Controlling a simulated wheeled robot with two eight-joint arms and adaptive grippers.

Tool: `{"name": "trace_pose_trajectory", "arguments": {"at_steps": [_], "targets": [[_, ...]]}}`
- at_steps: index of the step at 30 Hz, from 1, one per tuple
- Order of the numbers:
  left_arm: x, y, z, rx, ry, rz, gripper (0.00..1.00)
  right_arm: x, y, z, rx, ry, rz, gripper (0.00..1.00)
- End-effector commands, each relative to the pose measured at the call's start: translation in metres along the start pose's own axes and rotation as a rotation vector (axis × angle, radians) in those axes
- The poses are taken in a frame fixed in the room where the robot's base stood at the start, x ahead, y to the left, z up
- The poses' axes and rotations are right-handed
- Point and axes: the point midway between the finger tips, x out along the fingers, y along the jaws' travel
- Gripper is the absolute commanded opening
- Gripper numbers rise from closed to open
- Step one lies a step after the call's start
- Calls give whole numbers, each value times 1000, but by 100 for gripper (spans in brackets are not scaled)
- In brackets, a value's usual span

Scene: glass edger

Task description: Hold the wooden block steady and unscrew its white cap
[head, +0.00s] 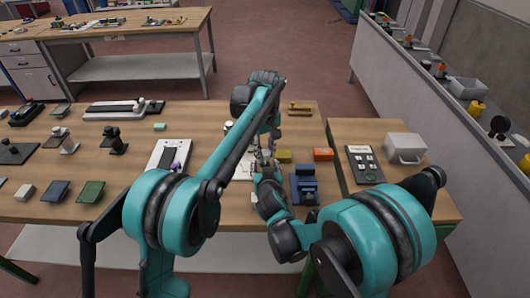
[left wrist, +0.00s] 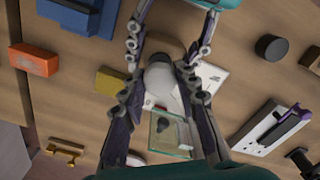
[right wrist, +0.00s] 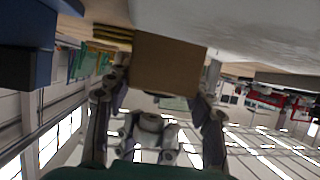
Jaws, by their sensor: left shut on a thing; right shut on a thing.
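In the right wrist view the wooden block (right wrist: 168,65) is a plain brown box between the fingers of my right gripper (right wrist: 162,88), which is shut on it. In the left wrist view the white cap (left wrist: 163,88) is a pale rounded thing between the fingers of my left gripper (left wrist: 162,78), which is shut on it. The fingers of my right gripper come in from the top of that view. In the head view both grippers meet above the table, and the arms and fingers mostly hide block and cap.
A blue device (head: 304,185), an orange block (head: 323,154) and a yellow block (head: 284,156) stand close to the right of the grippers. A glass piece (left wrist: 172,135) lies below in the left wrist view. A white board (head: 170,156) lies to the left.

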Motion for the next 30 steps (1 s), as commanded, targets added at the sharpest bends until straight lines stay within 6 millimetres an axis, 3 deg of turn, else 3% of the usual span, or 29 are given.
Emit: {"name": "trace_pose_trajectory", "arguments": {"at_steps": [4, 12, 20, 21, 23, 30], "targets": [[-4, 0, 0, 0, 0, 0, 0, 0, 0, 0, 0, -1, 0, 0], [-36, 0, 0, 0, 0, 0, 0, 0, 0, 0, 0, -1, 1, 0], [-40, 0, 0, 0, 0, 0, 0, 0, 0, 0, 0, -1, 0, 0], [-40, 0, 0, 0, 0, 0, 0, 0, 0, 0, 0, -1, 0, 58], [-40, 0, 0, 0, 0, 0, 0, 0, 0, 0, 0, -1, 0, 73], [-40, 0, 0, 0, 0, 0, 0, 0, 0, 0, 0, 0, 0, 77]]}}
